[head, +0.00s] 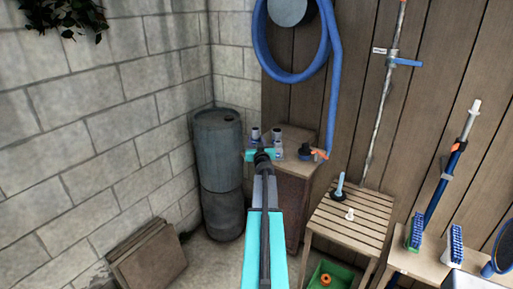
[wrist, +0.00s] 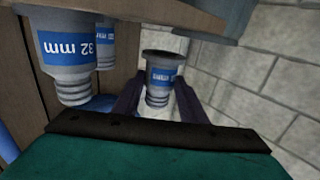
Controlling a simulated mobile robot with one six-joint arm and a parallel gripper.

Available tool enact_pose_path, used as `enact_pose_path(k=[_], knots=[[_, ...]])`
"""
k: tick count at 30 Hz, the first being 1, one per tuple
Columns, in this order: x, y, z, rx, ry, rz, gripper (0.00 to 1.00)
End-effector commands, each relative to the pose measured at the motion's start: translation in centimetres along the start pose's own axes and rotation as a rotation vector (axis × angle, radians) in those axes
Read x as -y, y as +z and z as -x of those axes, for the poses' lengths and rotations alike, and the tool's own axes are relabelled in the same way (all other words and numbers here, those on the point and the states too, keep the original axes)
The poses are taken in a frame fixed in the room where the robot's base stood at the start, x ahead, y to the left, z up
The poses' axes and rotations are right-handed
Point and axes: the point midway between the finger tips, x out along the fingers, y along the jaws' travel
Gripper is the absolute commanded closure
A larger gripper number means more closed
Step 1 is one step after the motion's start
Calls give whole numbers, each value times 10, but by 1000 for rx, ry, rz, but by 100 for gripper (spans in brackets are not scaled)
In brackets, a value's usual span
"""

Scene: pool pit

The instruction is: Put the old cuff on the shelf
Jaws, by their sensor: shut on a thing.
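My gripper (head: 262,155) is at the top of the wooden cabinet (head: 305,165) in the corner. In the wrist view its dark fingers (wrist: 158,98) are shut on a grey ribbed cuff (wrist: 160,76) with a blue label, which I cannot read clearly. This cuff seems to show just beyond the gripper in the head view (head: 255,133). I cannot tell whether its base touches a surface. Two similar cuffs stand beside it, a near one (wrist: 68,55) labelled 32 mm and a farther one (wrist: 104,45). The wrist view is upside down.
A grey barrel (head: 217,150) stands close on the left. A dark fitting and an orange-ended blue hose (head: 333,100) are at the cabinet's right. A slatted table (head: 345,225) holds small items, with a green crate (head: 335,272) below. Flat boards (head: 148,255) lean at the left wall.

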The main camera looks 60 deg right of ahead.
Motion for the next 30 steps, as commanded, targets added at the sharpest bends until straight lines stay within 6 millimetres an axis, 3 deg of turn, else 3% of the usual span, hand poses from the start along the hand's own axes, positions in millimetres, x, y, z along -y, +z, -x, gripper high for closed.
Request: enact_pose_path(k=[3, 12, 28, 29, 30], knots=[[-1, 0, -9, 0, 0, 0, 85], [-2, 33, -7, 1, 1, -1, 85], [-2, 39, -6, -1, 1, 0, 85], [-2, 39, -6, 0, 1, 0, 59], [-2, 39, -6, 0, 1, 0, 52]])
